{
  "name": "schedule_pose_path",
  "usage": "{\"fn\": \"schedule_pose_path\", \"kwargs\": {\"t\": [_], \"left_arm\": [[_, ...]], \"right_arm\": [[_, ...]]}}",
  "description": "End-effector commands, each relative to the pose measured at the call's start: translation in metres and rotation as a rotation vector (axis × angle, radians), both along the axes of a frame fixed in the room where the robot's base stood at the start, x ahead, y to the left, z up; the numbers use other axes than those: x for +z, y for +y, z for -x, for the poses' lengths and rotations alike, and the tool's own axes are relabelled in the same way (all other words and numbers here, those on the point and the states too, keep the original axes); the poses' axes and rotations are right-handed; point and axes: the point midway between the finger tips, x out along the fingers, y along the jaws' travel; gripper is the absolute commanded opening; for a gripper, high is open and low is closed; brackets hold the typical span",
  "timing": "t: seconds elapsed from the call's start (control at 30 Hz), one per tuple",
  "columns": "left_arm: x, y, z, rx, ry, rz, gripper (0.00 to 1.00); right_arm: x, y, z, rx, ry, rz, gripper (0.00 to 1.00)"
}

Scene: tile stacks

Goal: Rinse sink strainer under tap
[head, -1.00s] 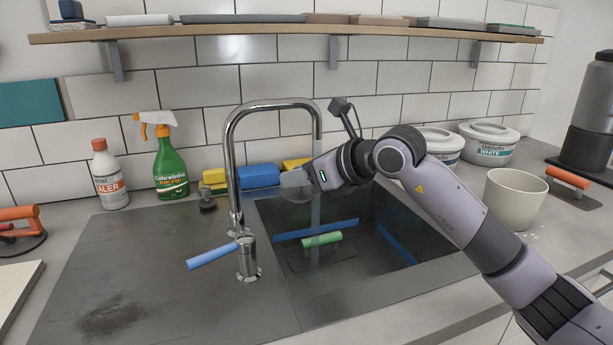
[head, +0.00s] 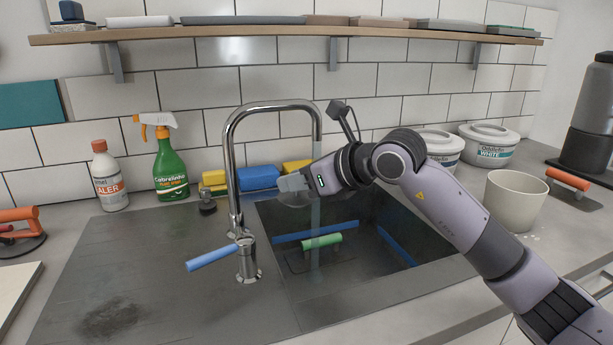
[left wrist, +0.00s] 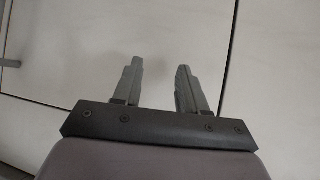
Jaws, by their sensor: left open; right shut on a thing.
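The chrome tap (head: 230,170) arches over the sink (head: 290,283), and a clear stream of water (head: 316,225) falls from its spout. My right gripper (head: 290,184) is shut on the sink strainer (head: 294,200), a greyish round piece partly hidden by the fingers. It holds the strainer above the sink, close beside and left of the stream. Whether water touches the strainer is hard to tell. The tap's blue handle (head: 212,257) points left. My left gripper (left wrist: 160,78) is open and empty in the left wrist view, in front of pale panels.
A green-handled tool (head: 321,241) lies in the sink, with blue strips nearby. Sponges (head: 258,177), a green spray bottle (head: 170,170) and a white bottle (head: 109,178) stand behind. A beige cup (head: 514,200) and tubs (head: 488,145) are right. The counter left of the tap is mostly clear.

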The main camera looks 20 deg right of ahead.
Motion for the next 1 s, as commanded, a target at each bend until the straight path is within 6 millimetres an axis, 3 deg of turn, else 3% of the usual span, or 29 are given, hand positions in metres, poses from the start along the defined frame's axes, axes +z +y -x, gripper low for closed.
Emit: {"fn": "schedule_pose_path", "kwargs": {"t": [0.53, 1.0], "left_arm": [[0.002, 0.0, 0.0, 0.0, 0.0, 0.0, 0.42], [0.013, 0.0, 0.0, -0.001, 0.0, -0.001, 0.42]], "right_arm": [[0.003, 0.002, 0.002, 0.002, -0.002, 0.0, 0.0], [0.033, 0.024, 0.031, 0.002, -0.003, 0.001, 0.0]]}}
